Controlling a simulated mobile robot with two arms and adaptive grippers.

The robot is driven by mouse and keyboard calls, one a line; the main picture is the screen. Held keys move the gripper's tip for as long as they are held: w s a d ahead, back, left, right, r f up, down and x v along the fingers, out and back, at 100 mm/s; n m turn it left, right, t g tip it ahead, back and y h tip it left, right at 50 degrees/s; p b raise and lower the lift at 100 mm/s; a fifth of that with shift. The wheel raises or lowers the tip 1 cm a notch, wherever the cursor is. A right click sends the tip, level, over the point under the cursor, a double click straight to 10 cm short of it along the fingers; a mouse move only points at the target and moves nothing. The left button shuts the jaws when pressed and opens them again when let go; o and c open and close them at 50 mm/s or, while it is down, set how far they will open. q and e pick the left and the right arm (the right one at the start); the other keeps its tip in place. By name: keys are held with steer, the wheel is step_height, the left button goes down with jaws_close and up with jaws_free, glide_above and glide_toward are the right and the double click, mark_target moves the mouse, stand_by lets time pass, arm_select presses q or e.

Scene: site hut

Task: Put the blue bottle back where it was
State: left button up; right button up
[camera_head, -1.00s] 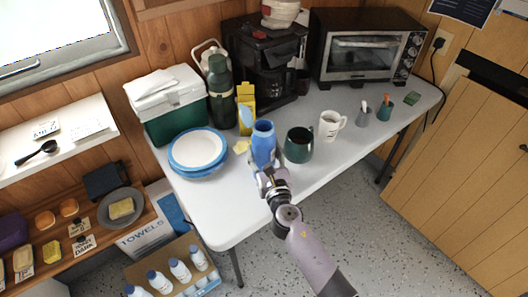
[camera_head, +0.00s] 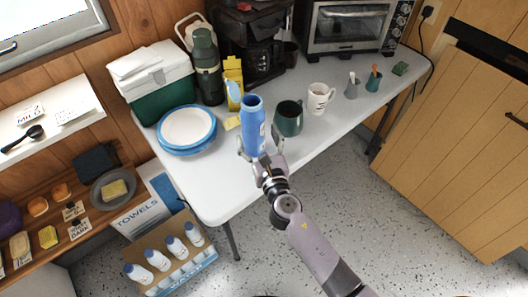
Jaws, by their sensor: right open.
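The blue bottle (camera_head: 253,128) stands upright on the white table (camera_head: 215,193) near its front edge. It is between the stacked plates and the dark green mug, with its open top facing up. My right gripper (camera_head: 260,151) is at the bottle's near side, low down. Its fingers are spread, one to the left and one to the right of the bottle. Whether a finger still touches the bottle I cannot tell. My left gripper is out of view.
Blue-rimmed plates (camera_head: 187,128) lie left of the bottle. A dark green mug (camera_head: 288,119) stands close on its right, then a white mug (camera_head: 320,98). A yellow carton (camera_head: 233,80) and a green flask (camera_head: 207,68) stand behind. The table's front-left corner is clear.

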steer(key=v, duration=0.7)
steer(key=shift+s, duration=0.1)
